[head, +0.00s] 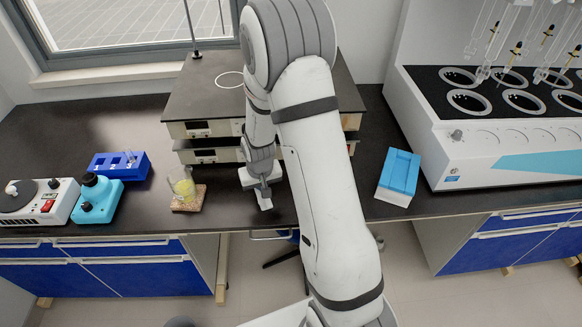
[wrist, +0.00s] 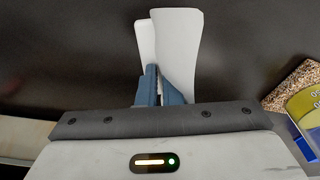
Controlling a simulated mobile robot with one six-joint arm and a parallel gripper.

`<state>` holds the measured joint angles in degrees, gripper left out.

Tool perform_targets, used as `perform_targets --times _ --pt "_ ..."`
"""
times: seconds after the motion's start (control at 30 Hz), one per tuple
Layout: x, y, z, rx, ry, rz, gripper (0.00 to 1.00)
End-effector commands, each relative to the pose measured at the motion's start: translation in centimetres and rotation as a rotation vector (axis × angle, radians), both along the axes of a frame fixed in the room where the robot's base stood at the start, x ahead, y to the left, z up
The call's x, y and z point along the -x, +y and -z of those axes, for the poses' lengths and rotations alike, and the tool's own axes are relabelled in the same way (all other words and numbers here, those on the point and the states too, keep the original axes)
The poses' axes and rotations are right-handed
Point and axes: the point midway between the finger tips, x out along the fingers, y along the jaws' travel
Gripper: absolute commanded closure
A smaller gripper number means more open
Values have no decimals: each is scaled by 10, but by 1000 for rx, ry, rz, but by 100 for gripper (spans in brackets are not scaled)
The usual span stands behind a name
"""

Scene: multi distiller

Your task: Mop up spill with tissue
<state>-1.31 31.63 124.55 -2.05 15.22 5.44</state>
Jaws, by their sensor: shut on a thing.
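My gripper (head: 261,184) is over the black bench top, left of my arm and near the front edge. It is shut on a white tissue (head: 265,199), which sticks out below the fingers. In the wrist view, the blue fingers of my gripper (wrist: 159,84) pinch the tissue (wrist: 178,45), which stands up in two flaps against the dark bench. I cannot tell whether the tissue touches the bench. No spill shows clearly; a faint reddish smudge (wrist: 12,86) is at the left of the wrist view.
A beaker with yellow liquid (head: 184,187) stands on a cork mat (head: 193,205) left of my gripper. A blue-and-white box (head: 398,175) is at right, beside the white distiller (head: 510,140). Stacked dark-topped devices (head: 205,90) stand behind. A blue rack (head: 120,165) is farther left.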

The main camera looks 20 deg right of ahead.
Motion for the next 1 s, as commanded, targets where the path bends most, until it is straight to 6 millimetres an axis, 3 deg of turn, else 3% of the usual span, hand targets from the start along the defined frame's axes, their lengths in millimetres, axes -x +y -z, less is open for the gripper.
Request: perform_targets --times 0.2,1.0 --pt "0 1 -27 0 -2 3 100" --pt "0 0 -80 -1 1 4 100"
